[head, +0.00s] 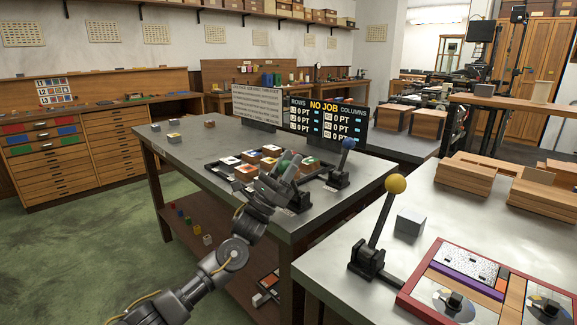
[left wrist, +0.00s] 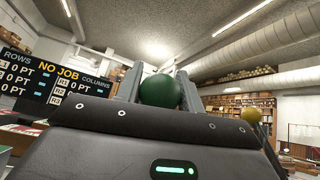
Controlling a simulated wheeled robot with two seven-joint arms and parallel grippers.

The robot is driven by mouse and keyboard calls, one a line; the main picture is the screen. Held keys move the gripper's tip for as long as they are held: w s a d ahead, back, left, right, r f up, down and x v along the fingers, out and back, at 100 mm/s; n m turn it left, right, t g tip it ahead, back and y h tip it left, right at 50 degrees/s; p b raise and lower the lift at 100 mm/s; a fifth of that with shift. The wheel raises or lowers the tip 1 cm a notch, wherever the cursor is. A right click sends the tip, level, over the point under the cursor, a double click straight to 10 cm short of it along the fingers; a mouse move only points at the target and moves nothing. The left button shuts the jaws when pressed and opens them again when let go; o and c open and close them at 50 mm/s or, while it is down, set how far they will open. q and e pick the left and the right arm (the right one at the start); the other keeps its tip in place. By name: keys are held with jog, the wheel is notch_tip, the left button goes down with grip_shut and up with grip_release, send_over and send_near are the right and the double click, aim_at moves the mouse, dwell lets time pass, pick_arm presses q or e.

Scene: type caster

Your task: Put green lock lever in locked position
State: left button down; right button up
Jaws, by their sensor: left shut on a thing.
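The green lock lever shows its round green knob (head: 284,165) at the middle table, by the framed tray of blocks. In the left wrist view the green knob (left wrist: 160,91) sits between the two fingers. My left gripper (head: 282,169) is shut on this knob. The gripper hides most of the lever's shaft and base, so its tilt is hard to tell. My right gripper is in neither view.
A lever with a blue knob (head: 348,143) stands right of the tray (head: 313,174). A yellow-knobbed lever (head: 396,184) stands on the near right table, by a grey block (head: 409,222) and a red-framed panel (head: 405,303). A black display (head: 325,120) stands behind.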

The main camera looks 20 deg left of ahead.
pick_arm(q)
jog(key=c, duration=0.9)
grip_release()
jog(key=shift+s+a+f, duration=0.1)
jog(key=shift+f, duration=0.1)
jog(key=s+a+f+b, duration=0.1)
jog(key=s+a+f, duration=0.2)
jog(key=s+a, duration=0.6)
jog(key=s, duration=0.3)
jog(key=shift+f, duration=0.25)
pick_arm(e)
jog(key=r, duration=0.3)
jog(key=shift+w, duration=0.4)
pick_arm(q)
jog(key=shift+a, duration=0.1)
